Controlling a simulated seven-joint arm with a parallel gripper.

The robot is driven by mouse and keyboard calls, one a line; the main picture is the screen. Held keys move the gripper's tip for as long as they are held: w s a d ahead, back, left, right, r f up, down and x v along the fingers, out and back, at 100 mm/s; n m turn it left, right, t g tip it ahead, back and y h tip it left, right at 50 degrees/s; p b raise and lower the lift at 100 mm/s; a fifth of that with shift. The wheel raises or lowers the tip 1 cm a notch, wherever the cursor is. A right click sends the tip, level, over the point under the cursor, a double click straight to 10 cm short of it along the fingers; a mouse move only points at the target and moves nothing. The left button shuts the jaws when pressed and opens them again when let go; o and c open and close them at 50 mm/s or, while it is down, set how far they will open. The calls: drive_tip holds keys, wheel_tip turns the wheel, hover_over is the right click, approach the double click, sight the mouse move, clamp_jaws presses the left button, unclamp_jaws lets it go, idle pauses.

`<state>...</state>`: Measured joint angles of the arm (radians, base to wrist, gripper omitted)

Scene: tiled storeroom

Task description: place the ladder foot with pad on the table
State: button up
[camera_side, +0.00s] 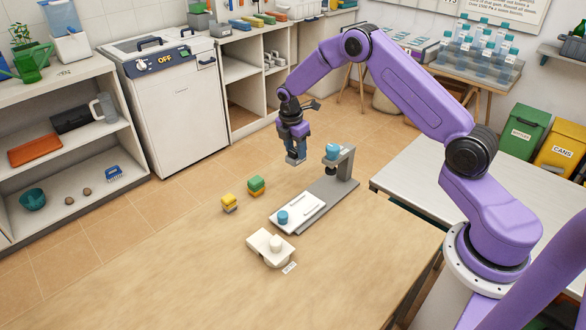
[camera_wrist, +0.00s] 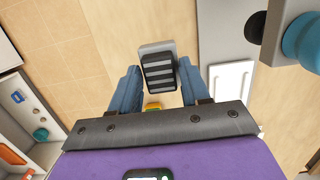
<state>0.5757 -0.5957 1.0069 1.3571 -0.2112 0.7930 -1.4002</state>
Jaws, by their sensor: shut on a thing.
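My gripper (camera_side: 296,150) has blue fingers and hangs in the air near the far edge of the wooden table (camera_side: 190,270). In the wrist view my gripper (camera_wrist: 158,72) is shut on the ladder foot with pad (camera_wrist: 158,66), a grey block with a black ribbed pad facing the camera. In the side view the fingers mostly hide the held foot. The wooden table also shows at the right of the wrist view (camera_wrist: 275,105).
On the table stand a grey stand (camera_side: 335,185) with a blue knob, a white tray (camera_side: 300,208) with a blue cylinder, a white block (camera_side: 262,246), a yellow-grey block (camera_side: 229,203) and a green-yellow block (camera_side: 256,186). The table's near left part is clear.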

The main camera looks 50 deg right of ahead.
drive_tip(key=shift+f, duration=3.4)
drive_tip(key=shift+f, duration=0.15)
drive_tip(key=o, duration=1.2)
drive_tip(key=shift+c, duration=0.2)
